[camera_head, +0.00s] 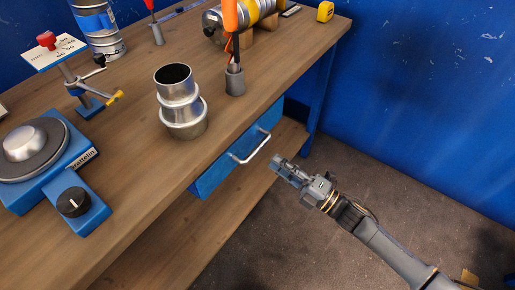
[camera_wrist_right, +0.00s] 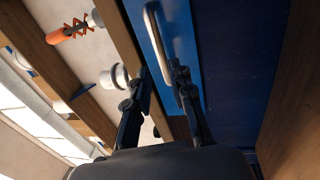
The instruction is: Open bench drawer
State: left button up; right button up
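The bench drawer has a blue front (camera_head: 215,178) under the edge of the wooden bench top, with a silver bar handle (camera_head: 250,147). The drawer front looks about flush with the bench edge. My right gripper (camera_head: 281,164) is in front of the drawer, to the right of the handle and seemingly apart from it. In the right wrist view the fingers (camera_wrist_right: 158,72) are spread and empty. The handle (camera_wrist_right: 168,45) shows ahead of them, close to the right fingertip; contact cannot be told. My left gripper is not in view.
The wooden bench (camera_head: 130,225) holds a metal duct fitting (camera_head: 182,105), a blue turntable device (camera_head: 45,160), a small stand (camera_head: 85,95) and an upright tool in a grey holder (camera_head: 235,80). A lower shelf (camera_head: 255,195) lies under the drawer.

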aim_at(258, 147)
jog(key=x, duration=0.7)
jog(key=shift+w+a+b, duration=0.15)
jog(key=shift+w+b, duration=0.15)
jog(key=shift+w, duration=0.05)
grip_shut()
